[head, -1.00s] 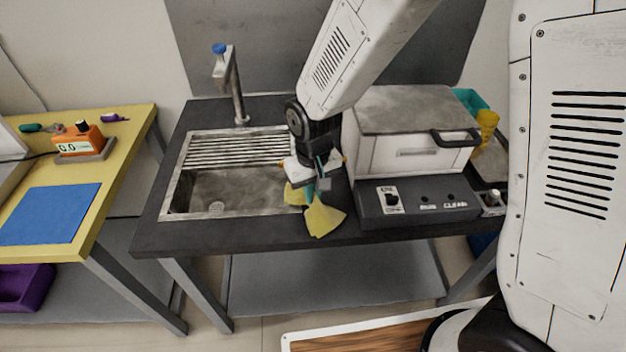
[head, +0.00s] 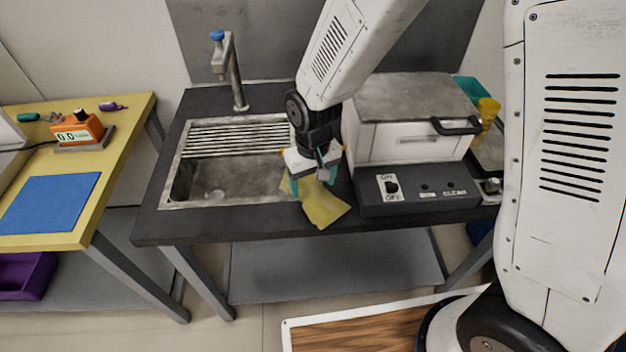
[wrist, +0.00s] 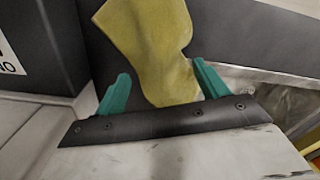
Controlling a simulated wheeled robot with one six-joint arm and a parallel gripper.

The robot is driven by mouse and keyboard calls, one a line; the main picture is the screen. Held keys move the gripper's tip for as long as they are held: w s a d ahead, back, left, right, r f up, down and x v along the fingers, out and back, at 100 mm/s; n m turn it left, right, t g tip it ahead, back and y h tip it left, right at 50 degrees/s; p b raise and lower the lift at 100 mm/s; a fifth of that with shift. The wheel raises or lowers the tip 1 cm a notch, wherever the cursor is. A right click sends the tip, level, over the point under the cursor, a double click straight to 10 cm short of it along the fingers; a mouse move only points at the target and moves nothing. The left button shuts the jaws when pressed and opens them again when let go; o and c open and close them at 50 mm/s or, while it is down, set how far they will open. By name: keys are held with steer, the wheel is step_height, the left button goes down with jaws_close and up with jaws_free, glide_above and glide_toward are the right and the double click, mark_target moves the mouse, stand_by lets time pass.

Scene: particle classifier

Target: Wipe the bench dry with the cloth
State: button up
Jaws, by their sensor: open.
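The yellow cloth (head: 324,206) lies on the dark bench (head: 250,228) between the sink and the white machine, reaching toward the bench's front edge. My gripper (head: 313,182) is just above its rear part. In the wrist view the cloth (wrist: 155,50) stretches away from between the two teal fingers of my gripper (wrist: 160,92). The fingers stand wide apart, with gaps on both sides of the cloth. No wet patch can be made out on the bench in these views.
The sink (head: 232,178) with a ribbed drainer is left of my gripper, its tap (head: 232,75) behind. A white machine (head: 412,125) with a control panel (head: 420,193) stands close on the right. A yellow table (head: 110,165) is at far left.

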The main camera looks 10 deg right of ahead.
steer(key=shift+f, duration=1.05)
jaws_close()
steer(key=shift+r, duration=0.3)
steer(key=shift+r, duration=0.1)
